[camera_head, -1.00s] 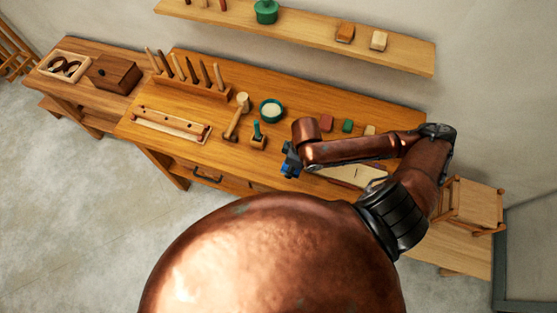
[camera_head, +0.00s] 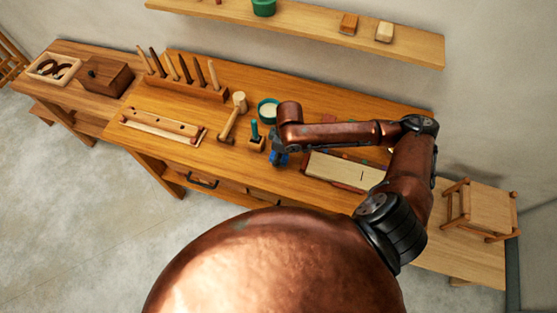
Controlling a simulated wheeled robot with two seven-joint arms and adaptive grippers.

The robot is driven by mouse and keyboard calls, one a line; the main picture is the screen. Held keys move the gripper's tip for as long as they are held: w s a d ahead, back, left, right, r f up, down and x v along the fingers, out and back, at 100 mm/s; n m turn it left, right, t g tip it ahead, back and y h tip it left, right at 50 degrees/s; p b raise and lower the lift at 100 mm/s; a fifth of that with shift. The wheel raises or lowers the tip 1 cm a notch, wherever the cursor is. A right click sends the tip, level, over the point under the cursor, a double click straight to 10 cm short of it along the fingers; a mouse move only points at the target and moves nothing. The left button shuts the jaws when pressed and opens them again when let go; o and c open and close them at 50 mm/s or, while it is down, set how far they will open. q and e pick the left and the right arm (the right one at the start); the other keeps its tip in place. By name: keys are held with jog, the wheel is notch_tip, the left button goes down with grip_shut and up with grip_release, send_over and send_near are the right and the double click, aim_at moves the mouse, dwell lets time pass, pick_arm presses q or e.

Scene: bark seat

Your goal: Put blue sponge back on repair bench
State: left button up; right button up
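My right arm comes in from the right and reaches over the bench (camera_head: 228,168). My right gripper (camera_head: 279,157) points down at the bench's front middle, just right of a small wooden block with a green-handled tool (camera_head: 256,138). A small blue patch shows at the gripper. It is too small to tell whether this is the blue sponge or part of the gripper, and the fingers cannot be made out. No blue sponge is clearly seen elsewhere. My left gripper is out of view.
A pale board (camera_head: 345,171) lies right of the gripper. A shelf (camera_head: 300,30) runs above; a stool (camera_head: 484,205) stands right.

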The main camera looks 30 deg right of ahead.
aim_at(283, 157)
jog(key=shift+w+f, duration=0.2)
jog(key=shift+f, duration=1.55)
jog(key=o, duration=1)
jog(key=shift+f, duration=0.1)
jog(key=r, duration=0.8)
jog(key=s+d+r+p, duration=0.1)
jog(key=r, duration=0.3)
jog(key=shift+s+r, duration=0.1)
